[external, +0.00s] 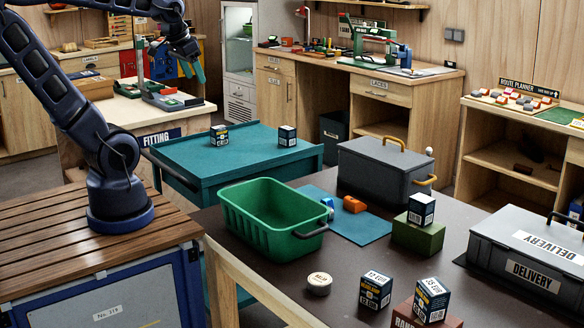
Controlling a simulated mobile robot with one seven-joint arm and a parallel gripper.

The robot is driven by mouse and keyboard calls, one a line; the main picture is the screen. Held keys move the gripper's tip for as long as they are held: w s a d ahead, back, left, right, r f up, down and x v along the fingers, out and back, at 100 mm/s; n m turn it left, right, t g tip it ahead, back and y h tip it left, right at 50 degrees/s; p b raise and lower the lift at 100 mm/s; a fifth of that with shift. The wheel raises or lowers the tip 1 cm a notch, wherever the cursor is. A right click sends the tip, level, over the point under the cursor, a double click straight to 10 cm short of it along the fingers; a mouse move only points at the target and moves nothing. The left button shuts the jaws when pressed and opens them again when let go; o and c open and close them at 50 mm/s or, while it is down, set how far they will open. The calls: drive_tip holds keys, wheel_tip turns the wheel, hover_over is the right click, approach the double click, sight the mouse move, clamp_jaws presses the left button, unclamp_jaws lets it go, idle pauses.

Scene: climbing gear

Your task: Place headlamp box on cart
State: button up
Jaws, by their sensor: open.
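The teal cart (245,157) stands in the middle, with a dark handle at its left end. Two small dark boxes with white and yellow print stand apart on it, a left box (219,135) and a right box (287,136). I cannot read which is the headlamp box. My gripper (191,73) is open at the upper left, above and beyond the cart, with nothing visible in it.
On the dark table (285,268) are a green crate (270,215), a grey case (385,170), a round tin (319,284), a blue mat (362,228) with small items, and a grey delivery box (530,250). The cart's front middle is bare. The fitting bench (135,113) stands behind it.

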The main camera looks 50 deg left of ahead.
drive_tip(key=shift+s+d, duration=0.3)
drive_tip(key=shift+s, duration=0.65)
drive_tip(key=shift+s+d, duration=0.25)
drive_tip(key=shift+s, duration=0.65)
